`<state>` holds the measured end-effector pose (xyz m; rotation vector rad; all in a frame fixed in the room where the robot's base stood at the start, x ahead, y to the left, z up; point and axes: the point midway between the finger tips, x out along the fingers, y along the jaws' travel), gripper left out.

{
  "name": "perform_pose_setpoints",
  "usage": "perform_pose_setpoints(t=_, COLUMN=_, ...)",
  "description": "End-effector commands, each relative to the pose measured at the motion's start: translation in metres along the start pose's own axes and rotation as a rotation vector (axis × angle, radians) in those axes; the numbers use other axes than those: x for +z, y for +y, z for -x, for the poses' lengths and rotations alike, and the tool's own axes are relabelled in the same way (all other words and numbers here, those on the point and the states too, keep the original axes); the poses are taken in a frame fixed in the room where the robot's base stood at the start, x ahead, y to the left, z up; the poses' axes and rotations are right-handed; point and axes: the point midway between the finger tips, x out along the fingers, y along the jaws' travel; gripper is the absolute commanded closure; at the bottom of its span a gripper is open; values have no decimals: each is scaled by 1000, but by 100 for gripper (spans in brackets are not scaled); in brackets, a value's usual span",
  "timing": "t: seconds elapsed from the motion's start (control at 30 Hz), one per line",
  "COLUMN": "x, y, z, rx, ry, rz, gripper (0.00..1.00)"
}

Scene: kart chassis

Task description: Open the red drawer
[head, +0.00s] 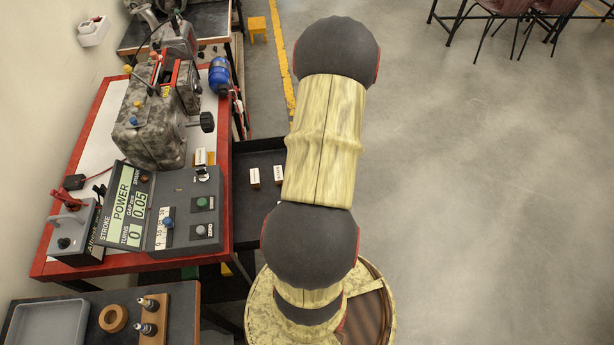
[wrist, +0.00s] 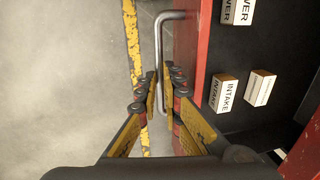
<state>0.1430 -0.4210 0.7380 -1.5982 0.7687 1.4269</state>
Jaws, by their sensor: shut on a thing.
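The red drawer shows its red front panel (wrist: 194,45) in the wrist view, with a silver bar handle (wrist: 161,40) standing off it. My gripper (wrist: 160,88) has its yellow and black fingers on either side of the handle and is shut on it. The drawer stands pulled out from under the red-edged bench. Its dark interior (head: 262,220) shows in the head view. Small white-faced blocks (wrist: 224,92) lie inside, one labelled INTAKE. In the head view, my arm hides the drawer front, the handle and my gripper.
A dark side table (head: 205,327) with a tray (head: 48,325) stands at the lower left.

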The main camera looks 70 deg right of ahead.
Motion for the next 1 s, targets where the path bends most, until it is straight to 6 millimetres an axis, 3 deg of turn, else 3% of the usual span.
perform_pose_setpoints(t=0.4, x=1, y=2, z=-2, rx=-1, ry=-3, rz=0, gripper=100)
perform_pose_setpoints(t=0.43, x=1, y=2, z=-2, rx=-1, ry=-3, rz=0, gripper=91)
perform_pose_setpoints(t=0.57, x=1, y=2, z=-1, rx=-1, ry=-2, rz=0, gripper=84)
perform_pose_setpoints(t=0.87, x=0, y=2, z=1, rx=0, ry=0, rz=0, gripper=84)
perform_pose_setpoints(t=1.0, x=-1, y=2, z=12, rx=1, ry=3, rz=0, gripper=84)
